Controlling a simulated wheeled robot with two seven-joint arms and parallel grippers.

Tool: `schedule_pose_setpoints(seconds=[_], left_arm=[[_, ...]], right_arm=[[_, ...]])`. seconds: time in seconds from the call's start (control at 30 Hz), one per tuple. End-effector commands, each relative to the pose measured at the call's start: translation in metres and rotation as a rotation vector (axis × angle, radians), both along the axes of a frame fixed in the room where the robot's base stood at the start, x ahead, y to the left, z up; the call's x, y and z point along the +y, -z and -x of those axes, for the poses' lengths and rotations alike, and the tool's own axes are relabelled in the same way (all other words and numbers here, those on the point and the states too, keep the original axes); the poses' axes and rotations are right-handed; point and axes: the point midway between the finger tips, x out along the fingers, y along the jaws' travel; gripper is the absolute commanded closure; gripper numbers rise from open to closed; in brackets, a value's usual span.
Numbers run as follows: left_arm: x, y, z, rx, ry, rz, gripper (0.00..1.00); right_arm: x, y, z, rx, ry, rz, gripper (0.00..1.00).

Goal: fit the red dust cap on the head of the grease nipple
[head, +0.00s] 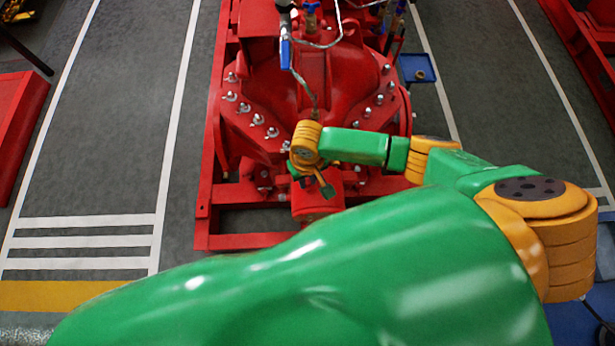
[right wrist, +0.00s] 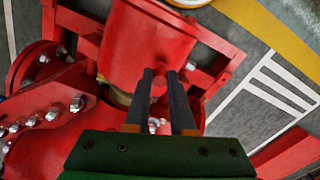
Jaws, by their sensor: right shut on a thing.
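My right gripper (head: 326,190) is at the near end of the red pump, beside a red cylindrical housing (head: 316,204). In the right wrist view the two dark fingers of the right gripper (right wrist: 160,80) are shut on the small red dust cap (right wrist: 159,86), which shows between their tips. The cap is close in front of the red housing (right wrist: 150,42); I cannot tell whether they touch. The grease nipple cannot be made out; the cap and fingers may hide it. My left gripper is not in view.
The red pump casing (head: 345,85) with several bolts lies beyond the gripper. A red base frame (head: 250,241) runs around it. A blue tray (head: 418,70) stands at the right. Open grey floor (head: 110,130) lies to the left. My green arm covers the foreground.

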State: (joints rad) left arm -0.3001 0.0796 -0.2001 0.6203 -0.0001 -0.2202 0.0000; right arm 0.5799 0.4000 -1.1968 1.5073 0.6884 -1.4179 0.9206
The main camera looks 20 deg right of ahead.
Motion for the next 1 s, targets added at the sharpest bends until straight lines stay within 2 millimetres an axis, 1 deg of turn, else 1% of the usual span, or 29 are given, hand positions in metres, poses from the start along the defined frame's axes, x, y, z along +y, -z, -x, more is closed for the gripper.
schedule_pose_setpoints(seconds=[0.7,0.87,0.9,0.97,1.0], left_arm=[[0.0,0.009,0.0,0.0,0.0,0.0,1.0],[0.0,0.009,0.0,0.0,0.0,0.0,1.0],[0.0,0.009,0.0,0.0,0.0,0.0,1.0],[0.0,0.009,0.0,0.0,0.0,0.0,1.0],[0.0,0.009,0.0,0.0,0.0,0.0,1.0]], right_arm=[[0.0,0.017,0.0,0.0,-0.001,0.0,1.0],[0.0,0.016,0.0,0.001,-0.001,0.0,1.0],[0.0,0.016,0.0,0.001,-0.001,0.0,0.7],[0.0,0.016,0.0,0.001,-0.001,0.0,0.53],[0.0,0.016,0.0,0.001,-0.001,0.0,0.43]])
